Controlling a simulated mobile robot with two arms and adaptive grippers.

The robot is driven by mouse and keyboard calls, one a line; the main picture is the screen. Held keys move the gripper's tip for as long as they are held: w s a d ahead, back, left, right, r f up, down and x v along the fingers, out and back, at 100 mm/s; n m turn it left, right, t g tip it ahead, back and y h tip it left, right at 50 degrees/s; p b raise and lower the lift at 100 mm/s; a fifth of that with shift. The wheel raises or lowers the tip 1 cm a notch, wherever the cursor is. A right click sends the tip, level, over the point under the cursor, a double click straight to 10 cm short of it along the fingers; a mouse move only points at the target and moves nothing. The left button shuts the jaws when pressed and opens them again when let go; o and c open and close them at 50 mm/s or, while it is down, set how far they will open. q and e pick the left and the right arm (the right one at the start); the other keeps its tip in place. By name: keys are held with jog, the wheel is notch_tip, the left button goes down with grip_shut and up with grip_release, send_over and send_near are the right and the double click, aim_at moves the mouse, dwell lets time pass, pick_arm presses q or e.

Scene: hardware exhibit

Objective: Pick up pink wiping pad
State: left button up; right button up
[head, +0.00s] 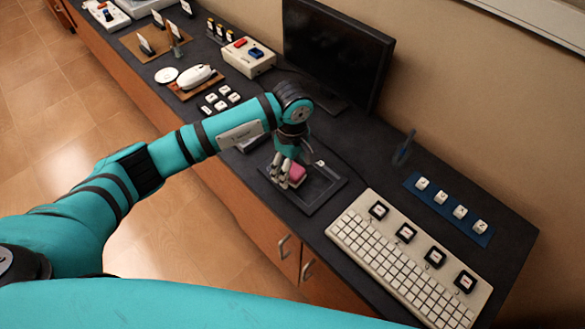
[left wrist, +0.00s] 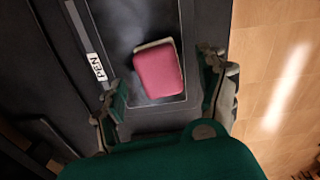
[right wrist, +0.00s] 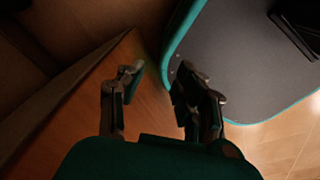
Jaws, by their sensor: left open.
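The pink wiping pad (head: 297,173) lies on a dark tablet-like tray (head: 322,191) on the counter. In the left wrist view the pad (left wrist: 159,70) has a pale edge along its top and rests on the tray's grey inner surface. My left gripper (head: 284,172) is right over the pad and partly hides it in the head view. In the left wrist view its fingers (left wrist: 165,92) are spread apart, with the pad ahead between them, not gripped. My right gripper (right wrist: 158,85) shows only in its own wrist view, with its fingers apart and nothing between them.
A keyboard (head: 395,262) with mounted switches stands right of the tray. A monitor (head: 338,50) stands behind. A blue keycap strip (head: 448,209) and a pen in a stand (head: 404,148) sit near the wall.

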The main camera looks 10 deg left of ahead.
pick_arm(q)
jog(key=shift+f, duration=1.1)
jog(key=c, duration=1.2)
jog(key=shift+r, duration=0.15)
jog(key=shift+r, duration=0.3)
jog(key=shift+s+r+b, duration=0.3)
jog(key=shift+r+b, duration=0.15)
jog(key=shift+r, duration=0.2)
jog(key=shift+s+r+b, duration=0.25)
jog(key=shift+r+b, duration=0.2)
jog(key=shift+r, duration=0.15)
jog(key=s+b, duration=0.1)
jog(key=s, duration=0.4)
jog(key=s+r+b, duration=0.1)
jog(key=s, duration=0.4)
jog(key=s+b, duration=0.1)
jog(key=s, duration=0.4)
jog(key=shift+r, duration=0.3)
